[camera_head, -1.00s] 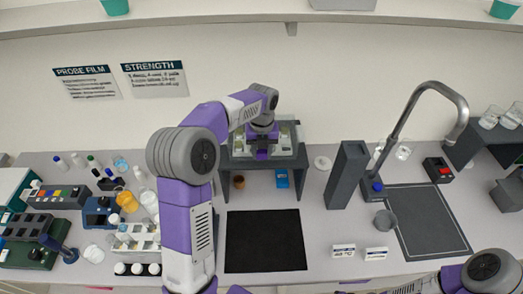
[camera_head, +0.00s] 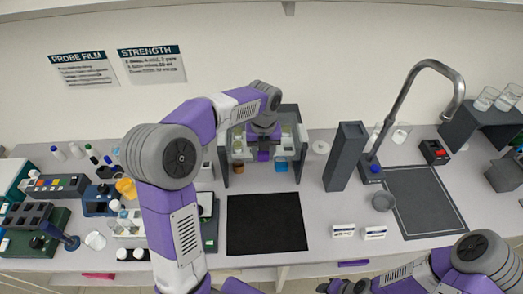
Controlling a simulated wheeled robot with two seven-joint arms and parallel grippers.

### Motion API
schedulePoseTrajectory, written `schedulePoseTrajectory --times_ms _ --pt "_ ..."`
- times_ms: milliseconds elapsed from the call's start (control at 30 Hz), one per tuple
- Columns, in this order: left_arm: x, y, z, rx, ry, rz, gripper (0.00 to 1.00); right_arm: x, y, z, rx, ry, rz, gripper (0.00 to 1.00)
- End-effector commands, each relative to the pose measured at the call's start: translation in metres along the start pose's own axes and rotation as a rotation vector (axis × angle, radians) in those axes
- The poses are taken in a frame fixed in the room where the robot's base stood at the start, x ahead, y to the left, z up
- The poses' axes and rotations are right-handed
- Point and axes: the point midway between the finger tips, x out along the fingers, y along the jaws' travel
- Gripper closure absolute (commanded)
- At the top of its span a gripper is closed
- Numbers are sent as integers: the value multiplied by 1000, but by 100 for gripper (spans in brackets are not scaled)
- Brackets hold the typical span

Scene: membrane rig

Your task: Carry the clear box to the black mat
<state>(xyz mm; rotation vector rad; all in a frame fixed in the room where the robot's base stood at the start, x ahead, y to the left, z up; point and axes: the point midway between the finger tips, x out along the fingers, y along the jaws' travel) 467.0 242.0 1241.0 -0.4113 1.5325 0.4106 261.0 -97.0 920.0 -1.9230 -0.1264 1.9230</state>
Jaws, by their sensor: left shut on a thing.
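The clear box (camera_head: 238,147) has several small pale items inside and shows at the front of the dark grey riser shelf (camera_head: 227,172). My left gripper (camera_head: 263,153) reaches over it from above and is shut on it. The gripper covers the middle of the box, so the fingertips show poorly. The black mat (camera_head: 266,224) lies flat and bare on the bench, in front of the shelf. Dark end parts of my right arm (camera_head: 342,287) show at the bottom edge, cut off, and its jaws cannot be made out.
Bottles and racks (camera_head: 130,222) crowd the left, with a dark green device (camera_head: 208,222) beside the mat. A tall grey block (camera_head: 344,156) stands right of the shelf, near the tap (camera_head: 455,90). Two small white labels (camera_head: 343,231) lie right of the mat.

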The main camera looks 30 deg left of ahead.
Motion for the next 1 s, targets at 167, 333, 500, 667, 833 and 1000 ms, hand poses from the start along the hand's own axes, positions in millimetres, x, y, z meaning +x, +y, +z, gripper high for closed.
schedulePoseTrajectory --times_ms 167,333,500,667,833,1000 --pt "-1 0 0 1 -2 -1 100 0 0 0 0 0 0 57" --pt "-1 0 0 0 -2 -1 39 0 0 0 0 0 0 57" --pt "0 0 0 0 -2 -1 31 0 0 0 0 0 0 57" --pt "-1 0 0 0 -2 -1 31 0 0 0 0 0 0 57" --pt "-17 0 1 -1 -5 -3 31 0 0 0 0 0 0 57" --pt "-47 -1 1 -1 -5 -3 31 -1 0 0 0 0 0 57"
